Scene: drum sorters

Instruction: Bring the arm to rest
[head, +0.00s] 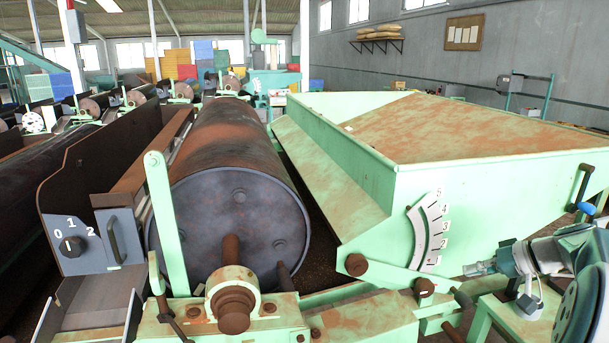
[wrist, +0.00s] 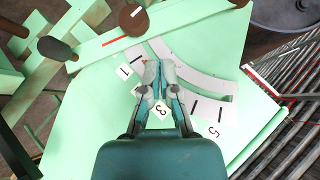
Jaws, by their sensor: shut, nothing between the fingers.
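My gripper (head: 478,268) is at the right of the head view, beside the lower end of the numbered scale (head: 428,232) on the light green hopper. In the wrist view my gripper (wrist: 158,68) is shut and empty, with its fingers in front of the scale plate (wrist: 212,84). Whether the fingertips touch the plate cannot be told. The fingers partly hide the scale, while several number labels show around them. My arm (head: 565,260) reaches in from the right edge.
The green lever (head: 395,274) below the scale has a dark handle (head: 462,298); the lever (wrist: 105,42) lies ahead of my fingers. A blue-handled crank (head: 584,195) is close above my arm. A large rusty drum (head: 240,205) stands left of the hopper (head: 380,190).

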